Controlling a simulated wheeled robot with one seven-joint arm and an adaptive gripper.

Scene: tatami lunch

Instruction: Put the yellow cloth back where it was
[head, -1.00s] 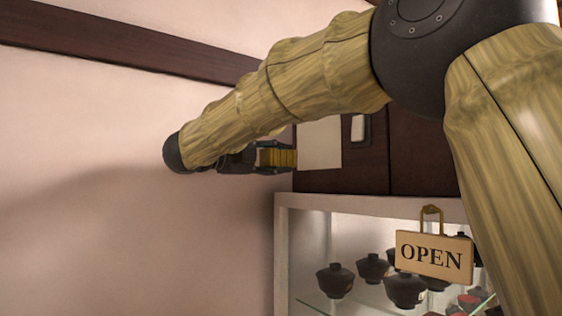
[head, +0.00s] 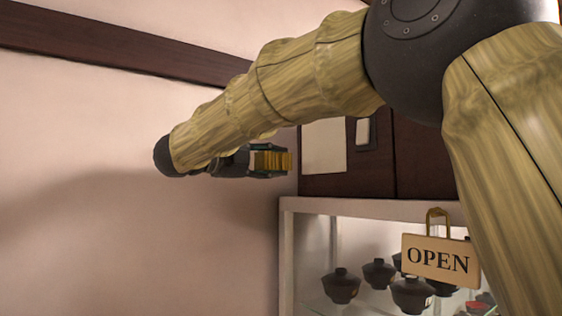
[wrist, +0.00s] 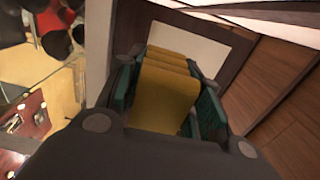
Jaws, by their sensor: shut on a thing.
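The yellow cloth (head: 272,161) is a folded, block-like bundle held between the fingers of my gripper (head: 268,160), in front of the pale wall and to the left of the dark cabinet. In the wrist view the yellow cloth (wrist: 163,92) fills the space between the green-padded fingers of my gripper (wrist: 165,95). The gripper is shut on it. The cloth appears clear of any surface, though its far end is hard to judge.
A dark wooden cabinet (head: 420,165) with a pale sheet (head: 324,146) stands above a white-framed display case (head: 287,250). Several dark lidded bowls (head: 341,286) are inside. An OPEN sign (head: 438,260) hangs at the case front. The left wall (head: 80,220) is bare.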

